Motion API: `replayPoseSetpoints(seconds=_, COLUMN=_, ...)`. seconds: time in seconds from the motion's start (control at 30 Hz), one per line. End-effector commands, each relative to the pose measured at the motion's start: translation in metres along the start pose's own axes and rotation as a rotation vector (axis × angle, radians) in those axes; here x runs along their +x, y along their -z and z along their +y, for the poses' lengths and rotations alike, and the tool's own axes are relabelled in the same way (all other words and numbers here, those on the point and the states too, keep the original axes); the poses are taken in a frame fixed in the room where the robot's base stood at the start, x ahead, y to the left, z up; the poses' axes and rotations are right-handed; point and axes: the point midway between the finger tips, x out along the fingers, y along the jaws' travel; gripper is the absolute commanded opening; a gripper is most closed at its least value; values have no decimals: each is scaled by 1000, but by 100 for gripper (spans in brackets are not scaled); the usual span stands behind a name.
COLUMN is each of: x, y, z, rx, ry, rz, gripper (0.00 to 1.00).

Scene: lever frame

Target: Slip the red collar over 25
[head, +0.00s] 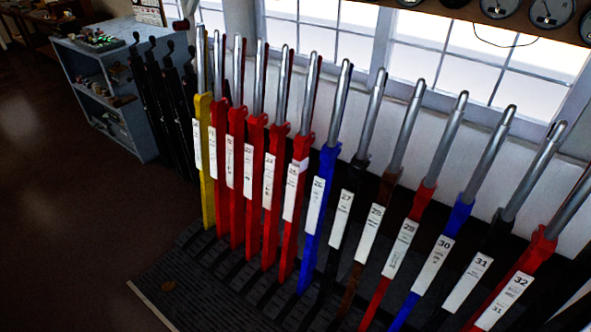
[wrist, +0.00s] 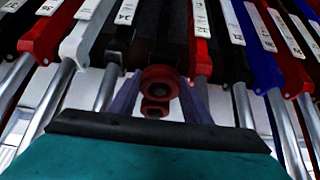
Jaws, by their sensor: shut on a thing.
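The red collar (wrist: 160,72) shows in the wrist view as a dark red ring between the two fingers of my gripper (wrist: 159,94). My gripper is shut on it. A second, smaller reddish ring shape shows just below, partly shaded. Lever 25 (head: 295,195), judged by its place left of blue lever 26, is red with a white patch and a steel handle in the head view. Its own number is too small to read. Neither my gripper nor the collar shows in the head view. I cannot tell which lever stands directly behind the collar in the wrist view.
Blue lever 26 (head: 316,219) and red lever 24 (head: 270,189) stand close on either side of lever 25. More levers fill the row, with a yellow one (head: 206,165) toward the left. A grey-blue shelf (head: 104,70) stands at the back left. The dark floor at left is open.

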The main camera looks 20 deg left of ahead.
Motion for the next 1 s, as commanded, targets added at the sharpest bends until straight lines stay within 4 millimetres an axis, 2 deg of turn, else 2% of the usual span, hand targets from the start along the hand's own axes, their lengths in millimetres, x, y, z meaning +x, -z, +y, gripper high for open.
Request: replayPoseSetpoints(seconds=1.0, x=-50, y=25, z=-1, rx=-1, ry=1, rz=0, gripper=24)
